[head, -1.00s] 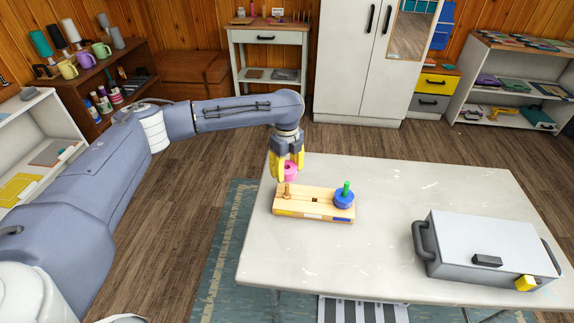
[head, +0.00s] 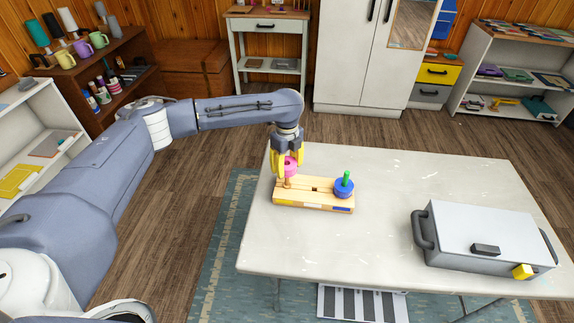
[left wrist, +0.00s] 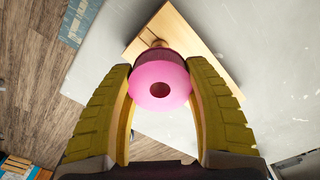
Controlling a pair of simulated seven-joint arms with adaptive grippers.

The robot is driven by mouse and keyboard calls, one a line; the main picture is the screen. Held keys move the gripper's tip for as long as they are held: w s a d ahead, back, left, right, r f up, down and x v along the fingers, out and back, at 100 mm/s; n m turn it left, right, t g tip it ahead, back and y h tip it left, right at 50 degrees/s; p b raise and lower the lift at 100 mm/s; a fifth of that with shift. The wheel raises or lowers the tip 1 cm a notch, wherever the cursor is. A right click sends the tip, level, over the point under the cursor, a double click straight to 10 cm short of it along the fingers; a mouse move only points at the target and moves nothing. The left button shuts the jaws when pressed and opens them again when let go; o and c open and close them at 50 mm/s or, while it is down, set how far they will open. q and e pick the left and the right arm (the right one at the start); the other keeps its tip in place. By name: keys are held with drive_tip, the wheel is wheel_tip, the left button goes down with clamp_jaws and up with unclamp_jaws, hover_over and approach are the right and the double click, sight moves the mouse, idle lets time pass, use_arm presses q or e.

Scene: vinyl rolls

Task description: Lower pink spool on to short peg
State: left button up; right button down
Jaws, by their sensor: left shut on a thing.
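The pink spool (head: 291,166) is held between the yellow fingers of my left gripper (head: 287,171), which is shut on it. The wooden board (head: 312,201) lies on the table, and its short wooden peg (head: 288,184) stands at the left end. In the head view the spool appears just above and behind this peg. In the left wrist view the spool (left wrist: 160,68) shows its open hole, and the peg (left wrist: 160,43) pokes out past its far edge, partly hidden. The spool is not seen around the peg. My right gripper is not in view.
A grey case (head: 484,236) with dark handles stands on the right of the table (head: 400,175). The table between board and case is clear.

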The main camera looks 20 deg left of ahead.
sight(287, 184)
use_arm(q)
drive_tip(key=shift+f, duration=0.95)
idle(1.2)
drive_tip(key=shift+f, duration=0.6)
drive_tip(key=shift+f, duration=0.25)
drive_tip(key=shift+f, duration=0.65)
idle(1.3)
drive_tip(key=shift+f, duration=1.1)
drive_tip(key=o, duration=2.1)
